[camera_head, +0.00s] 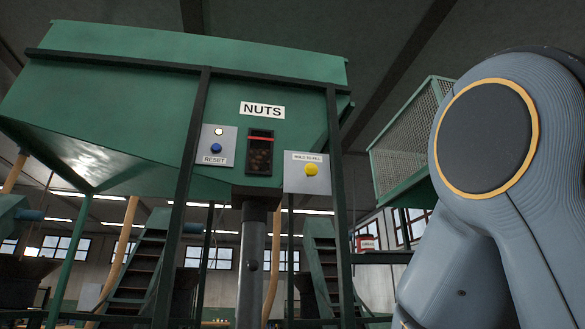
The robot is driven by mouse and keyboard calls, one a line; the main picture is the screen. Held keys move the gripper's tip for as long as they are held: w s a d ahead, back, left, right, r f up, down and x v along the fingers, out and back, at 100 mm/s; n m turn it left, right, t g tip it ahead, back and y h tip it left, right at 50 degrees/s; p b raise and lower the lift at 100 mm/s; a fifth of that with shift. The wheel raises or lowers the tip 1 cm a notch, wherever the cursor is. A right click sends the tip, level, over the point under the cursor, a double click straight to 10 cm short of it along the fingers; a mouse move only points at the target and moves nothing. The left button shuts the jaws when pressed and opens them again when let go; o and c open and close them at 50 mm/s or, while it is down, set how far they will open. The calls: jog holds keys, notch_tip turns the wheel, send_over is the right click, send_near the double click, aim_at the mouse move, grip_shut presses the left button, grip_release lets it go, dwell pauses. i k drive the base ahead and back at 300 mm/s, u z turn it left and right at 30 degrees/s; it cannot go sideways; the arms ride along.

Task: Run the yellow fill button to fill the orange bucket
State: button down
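A yellow button (311,169) sits on a light panel (302,184) labelled "HOLD TO FILL", on the front of a green hopper (110,95) marked "NUTS". A dark level window (260,153) with a red line is left of it and shows brown contents. Further left is a panel with a blue button (216,148) labelled "RESET" and a pale lamp (219,131). The orange bucket is not in view. My gripper is not in view; only a big grey-blue link of my arm fills the right side.
A dark post (190,190) and another dark post (339,200) of the hopper frame stand either side of the panels. A grey vertical pipe (251,265) hangs below the hopper. Stairs (135,270) and a mesh cage (412,140) stand behind. The floor is out of view.

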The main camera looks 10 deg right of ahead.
aim_at(311, 169)
jog(key=u, duration=0.65)
jog(key=i, duration=1)
jog(key=z, duration=0.25)
